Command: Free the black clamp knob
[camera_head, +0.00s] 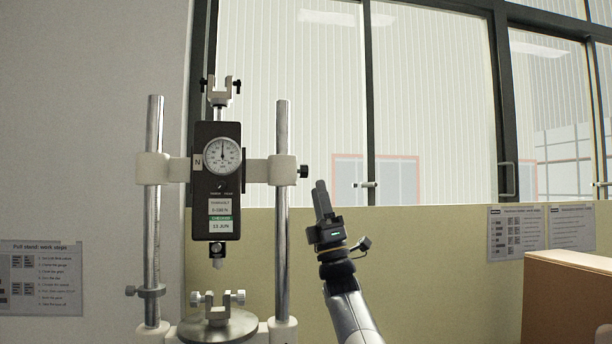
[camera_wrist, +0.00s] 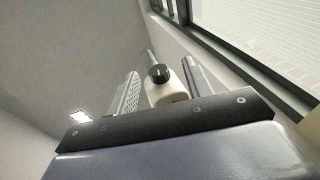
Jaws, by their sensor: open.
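The black clamp knob (camera_head: 303,171) sticks out of the right end of the white crossbar clamp on the test stand. In the wrist view the knob (camera_wrist: 160,73) appears between the two finger ends, in front of the cream clamp block (camera_wrist: 168,93). My gripper (camera_head: 321,190) points upward just right of and slightly below the knob in the head view. In the wrist view its fingers (camera_wrist: 160,68) are apart with nothing between them held. Whether a finger touches the knob cannot be told; in the head view a small gap shows.
The stand has two steel columns (camera_head: 282,225) and a black force gauge (camera_head: 217,205) between them. A round lower plate with a clamp (camera_head: 218,325) sits below. A window wall (camera_head: 430,110) lies behind. A brown box (camera_head: 565,300) stands at the right.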

